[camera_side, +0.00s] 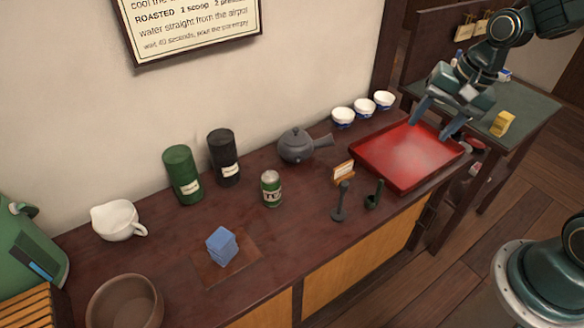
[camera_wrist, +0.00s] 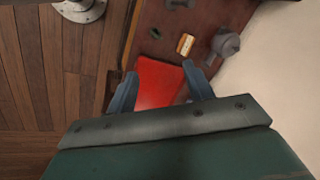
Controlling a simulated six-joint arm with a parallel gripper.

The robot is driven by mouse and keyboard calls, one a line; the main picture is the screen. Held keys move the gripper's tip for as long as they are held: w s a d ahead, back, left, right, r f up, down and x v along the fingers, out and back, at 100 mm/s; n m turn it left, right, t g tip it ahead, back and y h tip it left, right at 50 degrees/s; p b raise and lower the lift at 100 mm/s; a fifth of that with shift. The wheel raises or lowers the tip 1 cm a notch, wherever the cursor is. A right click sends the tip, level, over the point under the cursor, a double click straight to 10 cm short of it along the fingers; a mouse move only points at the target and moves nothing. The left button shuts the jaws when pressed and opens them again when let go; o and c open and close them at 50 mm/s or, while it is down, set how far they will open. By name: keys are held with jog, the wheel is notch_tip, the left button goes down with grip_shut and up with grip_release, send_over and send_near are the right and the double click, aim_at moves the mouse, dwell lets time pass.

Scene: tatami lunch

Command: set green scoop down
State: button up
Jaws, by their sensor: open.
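The green scoop (camera_side: 373,197) stands on the dark wooden counter near its front edge, just left of the red tray (camera_side: 376,155). It also shows small in the wrist view (camera_wrist: 156,33), apart from my gripper. A dark grey scoop-like piece (camera_side: 340,203) stands to its left. My gripper (camera_side: 437,124) is open and empty above the right end of the red tray. In the wrist view its two blue-grey fingers (camera_wrist: 160,74) are spread over the red tray (camera_wrist: 158,90).
A small wooden card holder (camera_side: 343,172) stands behind the scoops. A grey teapot (camera_side: 296,146), a green tin (camera_side: 271,189), two canisters (camera_side: 183,175) and white cups (camera_side: 364,108) stand along the counter. A blue block (camera_side: 221,246) sits at left. The red tray looks empty.

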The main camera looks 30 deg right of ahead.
jog(key=s+a+r+n+t+h, duration=0.1)
jog(key=s+a+r+n+t, duration=0.1)
jog(key=s+r+n, duration=0.8)
jog(key=s+n, duration=0.1)
jog(key=s, duration=0.2)
jog(key=shift+s+a+t, duration=0.25)
jog(key=shift+s+t, duration=0.05)
